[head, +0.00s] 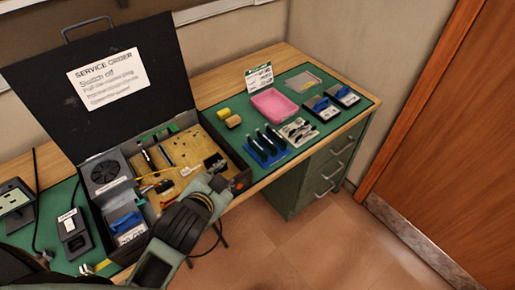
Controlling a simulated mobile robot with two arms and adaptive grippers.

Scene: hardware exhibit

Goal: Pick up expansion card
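The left arm hides the front edge of the case. My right gripper is not in view.
The case's dark side panel (107,88) stands open with a service order sheet (107,77). Drawers (322,172) are below; open floor (320,245) lies in front.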

